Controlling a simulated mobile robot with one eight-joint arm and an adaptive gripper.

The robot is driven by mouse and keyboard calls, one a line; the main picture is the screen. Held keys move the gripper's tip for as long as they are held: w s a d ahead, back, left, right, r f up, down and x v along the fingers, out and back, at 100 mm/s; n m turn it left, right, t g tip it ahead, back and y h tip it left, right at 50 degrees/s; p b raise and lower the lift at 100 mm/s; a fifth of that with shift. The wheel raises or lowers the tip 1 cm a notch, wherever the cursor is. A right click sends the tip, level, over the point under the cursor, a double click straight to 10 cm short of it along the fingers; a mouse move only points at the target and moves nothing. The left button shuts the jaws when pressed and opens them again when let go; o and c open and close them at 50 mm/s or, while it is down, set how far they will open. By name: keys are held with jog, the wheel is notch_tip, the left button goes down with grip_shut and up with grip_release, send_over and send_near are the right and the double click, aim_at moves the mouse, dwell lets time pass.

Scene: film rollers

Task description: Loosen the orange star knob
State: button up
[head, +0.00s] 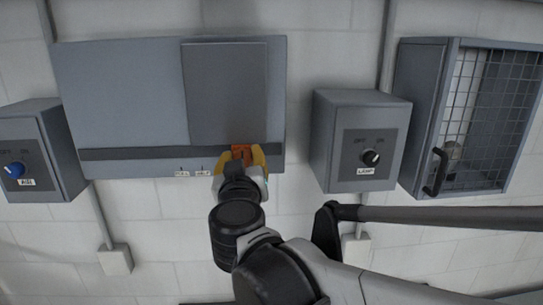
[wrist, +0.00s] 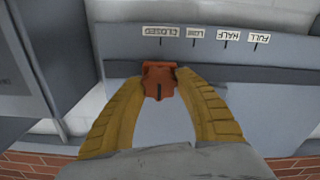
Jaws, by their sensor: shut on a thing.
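The orange star knob (head: 241,151) sits on the dark horizontal strip (head: 120,154) along the lower part of a grey wall box (head: 115,95), below a darker grey panel (head: 225,92). My gripper (head: 242,158), with yellow fingers, is shut on the knob from both sides. In the wrist view the knob (wrist: 159,81) lies between the two fingertips, with a dark line on its face. The wrist view shows the tags CLOSED (wrist: 168,31), LOW, HALF and FULL upside down; the knob is beside CLOSED. My gripper hides CLOSED and part of the strip in the head view.
A grey box with a LAMP knob (head: 370,158) is to the right, beside a mesh-door cabinet (head: 480,110) with a black handle (head: 436,172). The wall below the boxes carries conduits and small junction boxes (head: 115,260).

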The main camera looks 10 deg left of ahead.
jog(key=n+b, duration=0.2)
jog(key=n, duration=0.2)
jog(key=shift+a+f+n, duration=0.1)
jog(key=shift+n, duration=0.2)
jog(key=n+b, duration=0.1)
jog(key=n, duration=0.3)
jog(key=shift+n, duration=0.3)
jog(key=n+b, duration=0.1)
jog(key=n, duration=0.3)
jog(key=shift+a+f+n+b, duration=0.1)
jog(key=shift+n+b, duration=0.2)
jog(key=n+b, duration=0.1)
jog(key=n, duration=0.3)
jog(key=shift+n, duration=0.3)
jog(key=o, duration=1.2)
jog(key=shift+s, duration=0.1)
